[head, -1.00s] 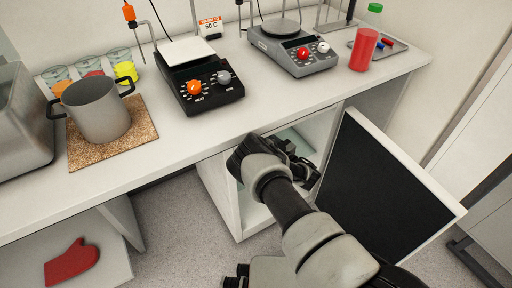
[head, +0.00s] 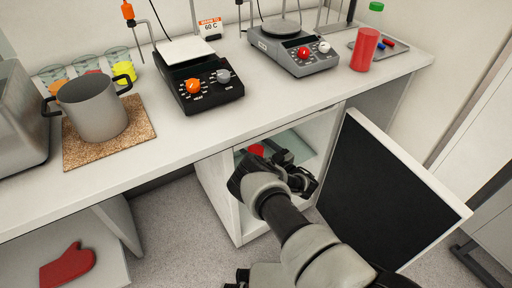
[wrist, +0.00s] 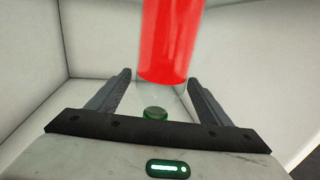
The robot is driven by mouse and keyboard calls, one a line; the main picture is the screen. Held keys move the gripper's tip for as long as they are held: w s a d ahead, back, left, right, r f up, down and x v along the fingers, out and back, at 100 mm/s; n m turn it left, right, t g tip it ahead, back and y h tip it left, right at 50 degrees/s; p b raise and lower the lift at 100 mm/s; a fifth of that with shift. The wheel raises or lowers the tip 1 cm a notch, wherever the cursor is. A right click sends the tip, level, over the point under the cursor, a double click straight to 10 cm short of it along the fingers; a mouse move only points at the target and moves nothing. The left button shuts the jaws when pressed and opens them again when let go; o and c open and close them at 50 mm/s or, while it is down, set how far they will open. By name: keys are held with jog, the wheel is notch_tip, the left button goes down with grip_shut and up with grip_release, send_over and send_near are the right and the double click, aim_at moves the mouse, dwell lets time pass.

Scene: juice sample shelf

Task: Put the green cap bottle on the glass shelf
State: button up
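A bottle of red liquid with a green cap (wrist: 156,113) is straight ahead in the wrist view; its red body (wrist: 168,45) runs up out of the picture. Its red part (head: 256,150) also shows in the head view, inside the open cabinet behind my gripper. My gripper (wrist: 160,78) has its fingers apart, one on each side of the bottle, with no clear contact. In the head view my gripper (head: 285,165) is at the cabinet opening. The glass shelf (head: 303,143) shows partly inside; my arm hides where the bottle's base rests.
Another green-capped red bottle (head: 364,50) stands on the counter at right. The cabinet door (head: 385,190) is open to the right of my arm. Cabinet walls (wrist: 35,45) are close in the wrist view. A pot (head: 95,108) and two instruments stand on the counter.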

jog(key=shift+r, duration=0.15)
jog(key=shift+s+d, duration=0.1)
jog(key=shift+d, duration=0.1)
jog(key=p+v, duration=0.3)
jog(key=v, duration=0.8)
jog(key=shift+s+d, duration=0.2)
